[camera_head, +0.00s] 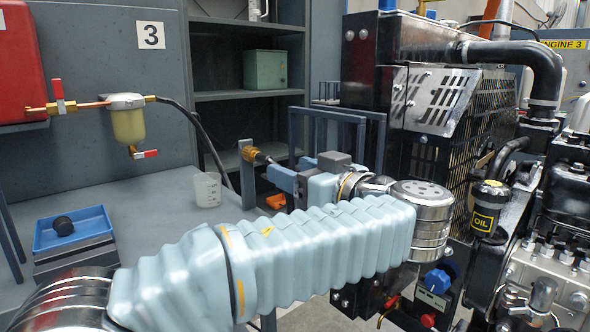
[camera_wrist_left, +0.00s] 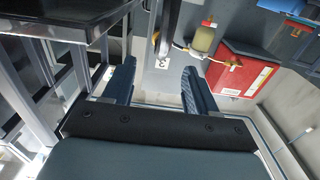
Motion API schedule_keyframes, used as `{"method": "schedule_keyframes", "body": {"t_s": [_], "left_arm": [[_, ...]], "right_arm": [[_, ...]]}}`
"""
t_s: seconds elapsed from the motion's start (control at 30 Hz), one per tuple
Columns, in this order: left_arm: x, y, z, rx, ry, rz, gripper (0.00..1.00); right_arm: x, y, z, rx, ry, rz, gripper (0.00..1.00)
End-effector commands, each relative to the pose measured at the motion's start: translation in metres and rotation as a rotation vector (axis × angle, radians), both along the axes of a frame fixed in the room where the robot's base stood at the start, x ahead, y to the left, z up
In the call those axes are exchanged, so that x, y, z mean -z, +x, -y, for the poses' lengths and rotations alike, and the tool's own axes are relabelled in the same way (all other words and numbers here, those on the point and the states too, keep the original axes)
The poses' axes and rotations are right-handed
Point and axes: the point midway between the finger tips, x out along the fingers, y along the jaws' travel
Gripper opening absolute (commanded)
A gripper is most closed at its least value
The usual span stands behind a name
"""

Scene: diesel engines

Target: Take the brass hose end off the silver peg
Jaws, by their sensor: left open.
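The brass hose end (camera_head: 249,154) is near the upright grey bracket at the edge of the bench, with a short silver piece, apparently the peg (camera_head: 267,159), beside it on the right. My left gripper (camera_head: 284,169) is open, just right of the brass end, with its blue fingers pointing towards it. In the left wrist view the open fingers (camera_wrist_left: 160,82) stand apart with nothing held. My right gripper is not in view.
A black hose (camera_head: 190,117) runs down from the fuel filter (camera_head: 127,122). A clear cup (camera_head: 207,189) and a blue tray (camera_head: 73,229) stand on the bench. The black engine radiator (camera_head: 375,80) is close to the right of my left wrist. Shelves (camera_head: 240,95) are behind.

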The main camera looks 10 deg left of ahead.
Motion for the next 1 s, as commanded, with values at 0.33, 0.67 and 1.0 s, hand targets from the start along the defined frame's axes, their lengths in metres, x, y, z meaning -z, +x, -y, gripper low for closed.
{"method": "schedule_keyframes", "body": {"t_s": [0.33, 0.67, 1.0], "left_arm": [[-0.003, 0.024, -0.032, -0.003, 0.002, -0.002, 0.57], [0.002, 0.047, -0.061, -0.003, -0.001, -0.001, 0.57], [0.000, 0.060, -0.078, -0.001, 0.001, -0.001, 0.57]], "right_arm": [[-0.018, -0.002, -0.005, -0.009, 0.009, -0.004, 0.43], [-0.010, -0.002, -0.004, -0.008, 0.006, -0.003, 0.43], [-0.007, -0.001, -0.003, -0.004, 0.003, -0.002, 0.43]]}}
